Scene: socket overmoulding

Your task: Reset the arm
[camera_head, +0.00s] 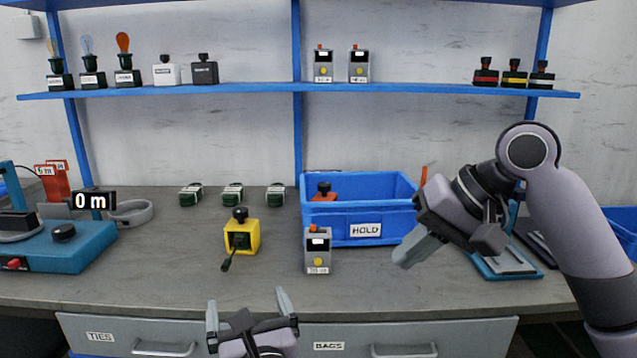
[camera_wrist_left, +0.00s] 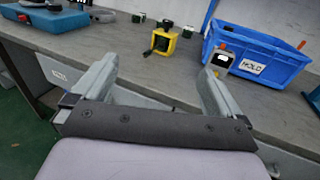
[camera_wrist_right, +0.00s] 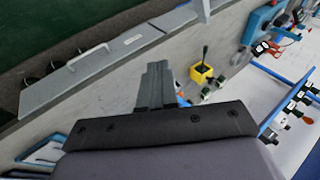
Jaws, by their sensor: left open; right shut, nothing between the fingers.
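My left gripper (camera_head: 248,305) is open and empty at the bench's front edge, above the drawers. Its two spread fingers also show in the left wrist view (camera_wrist_left: 158,85). My right gripper (camera_head: 405,258) is shut with nothing between its fingers. It is in the air in front of the blue HOLD bin (camera_head: 340,238), at the bin's right side. Its closed fingers show in the right wrist view (camera_wrist_right: 157,75). The right arm comes in from the right edge and bends over the bench. The left arm is mostly out of the head view.
Several dark green items (camera_head: 233,196) lie behind. A teal machine (camera_head: 70,245) is at left. A blue-edged shelf (camera_head: 200,91) runs above.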

